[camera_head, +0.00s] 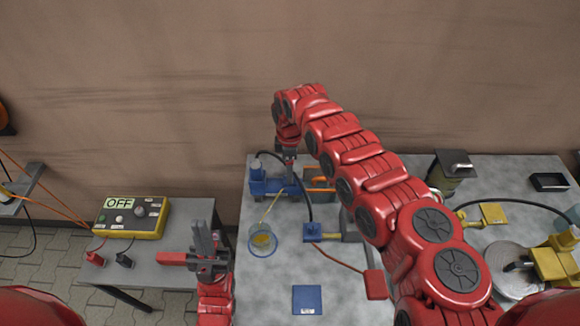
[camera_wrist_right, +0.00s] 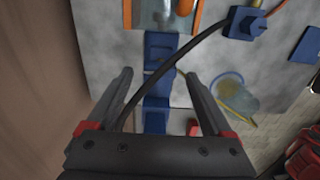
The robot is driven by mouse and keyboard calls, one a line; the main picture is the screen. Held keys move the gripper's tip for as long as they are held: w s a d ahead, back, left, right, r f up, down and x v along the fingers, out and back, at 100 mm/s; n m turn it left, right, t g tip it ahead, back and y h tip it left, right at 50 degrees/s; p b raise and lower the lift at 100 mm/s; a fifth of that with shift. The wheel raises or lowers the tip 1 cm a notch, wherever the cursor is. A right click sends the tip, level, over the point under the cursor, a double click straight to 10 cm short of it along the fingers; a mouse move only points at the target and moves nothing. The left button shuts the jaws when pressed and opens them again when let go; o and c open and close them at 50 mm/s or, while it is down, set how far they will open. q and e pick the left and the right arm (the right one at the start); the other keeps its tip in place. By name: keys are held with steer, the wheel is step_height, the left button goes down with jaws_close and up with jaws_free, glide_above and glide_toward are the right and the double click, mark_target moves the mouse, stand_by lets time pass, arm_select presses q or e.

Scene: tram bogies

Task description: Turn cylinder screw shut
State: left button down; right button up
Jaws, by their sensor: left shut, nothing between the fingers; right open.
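I cannot clearly make out the cylinder screw. A blue clamp-like device (camera_head: 262,186) stands at the table's back left corner. Its blue parts (camera_wrist_right: 160,50) also show below and between my right fingers in the right wrist view. My right gripper (camera_head: 289,153) points down over the device's right end, and in its wrist view (camera_wrist_right: 165,85) the fingers are wide apart with nothing gripped. A black hose (camera_wrist_right: 185,55) crosses between the fingers. My left gripper (camera_head: 205,240) is shut and empty, left of the grey table, with its fingers pointing up.
A glass bowl (camera_head: 262,241) with yellow liquid and a stick stands near the table's left edge. A blue block (camera_head: 313,232) with a yellow part and a blue plate (camera_head: 307,299) lie nearby. A yellow control box (camera_head: 133,217) reading OFF sits on the left side table.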

steer(key=shift+f, duration=0.95)
jaws_close()
